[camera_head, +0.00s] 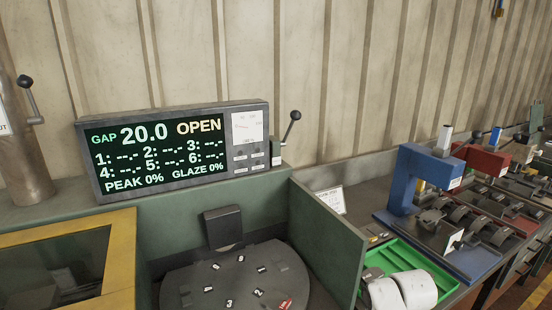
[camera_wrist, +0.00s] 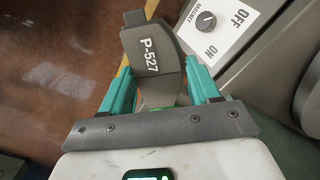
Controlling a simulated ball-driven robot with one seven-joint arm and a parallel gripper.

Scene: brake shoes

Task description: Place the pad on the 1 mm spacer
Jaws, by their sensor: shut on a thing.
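My gripper (camera_wrist: 163,76) shows only in the wrist view, with its teal fingers on either side of a dark grey pad. The pad is beside a grey housing with a magnet switch. I cannot pick out the 1 mm spacer in either view. My gripper and the pad do not show in the head view.
The magnet switch (camera_wrist: 206,22) has OFF and ON marks. In the head view, a display (camera_head: 175,150) reads GAP 20.0 OPEN above a numbered round table (camera_head: 190,285). A green panel (camera_head: 330,240) separates it from a green tray (camera_head: 435,272) and a blue fixture (camera_head: 402,185).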

